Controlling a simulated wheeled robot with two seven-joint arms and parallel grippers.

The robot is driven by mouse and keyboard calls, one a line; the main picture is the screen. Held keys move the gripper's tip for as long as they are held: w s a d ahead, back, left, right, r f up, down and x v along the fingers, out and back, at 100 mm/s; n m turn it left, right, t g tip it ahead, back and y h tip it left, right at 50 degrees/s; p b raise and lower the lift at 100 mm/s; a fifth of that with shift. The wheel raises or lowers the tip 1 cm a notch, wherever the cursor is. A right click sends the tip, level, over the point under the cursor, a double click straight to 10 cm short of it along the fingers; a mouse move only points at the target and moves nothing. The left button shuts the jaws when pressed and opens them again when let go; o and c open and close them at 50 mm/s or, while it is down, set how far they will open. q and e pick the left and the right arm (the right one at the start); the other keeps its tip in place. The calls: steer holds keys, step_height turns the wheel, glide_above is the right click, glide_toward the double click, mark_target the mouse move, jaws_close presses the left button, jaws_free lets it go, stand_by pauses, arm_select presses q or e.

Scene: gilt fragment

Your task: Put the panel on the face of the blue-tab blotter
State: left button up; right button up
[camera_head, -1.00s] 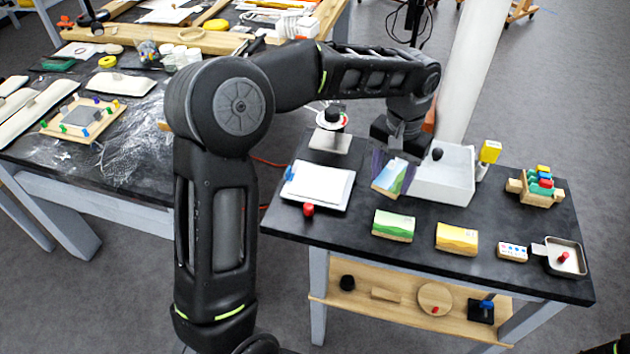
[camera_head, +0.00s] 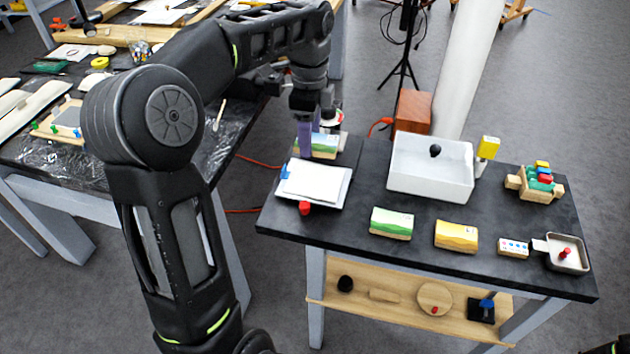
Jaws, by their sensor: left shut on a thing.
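The panel (camera_head: 325,147) is a small painted landscape board with green and pale blue. My left gripper (camera_head: 305,137), with purple fingers, is shut on it and holds it upright or nearly so, just behind the blotter. The blue-tab blotter (camera_head: 318,185) is a white pad at the left end of the dark table, with a blue tab (camera_head: 285,172) on its left edge and a red knob (camera_head: 305,208) in front. The panel looks apart from the blotter's face, but I cannot tell its height exactly.
A white open box (camera_head: 430,190) stands right of the blotter. A green painted block (camera_head: 391,224) and a yellow one (camera_head: 456,237) lie in front. A metal tray (camera_head: 568,262) and a wooden rack (camera_head: 535,184) are at the right. A round-topped stand is partly hidden behind the panel.

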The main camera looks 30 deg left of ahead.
arm_select(q)
steer(key=shift+a+r, duration=0.1)
glide_above(310, 179)
steer(key=shift+a+f, duration=0.1)
steer(key=shift+f, duration=3.1)
steer(key=shift+f, duration=1.85)
steer(key=shift+f, duration=0.2)
steer(key=o, duration=1.4)
steer(key=shift+c, duration=0.2)
steer(key=shift+r+p, duration=0.2)
steer(key=shift+p, duration=0.1)
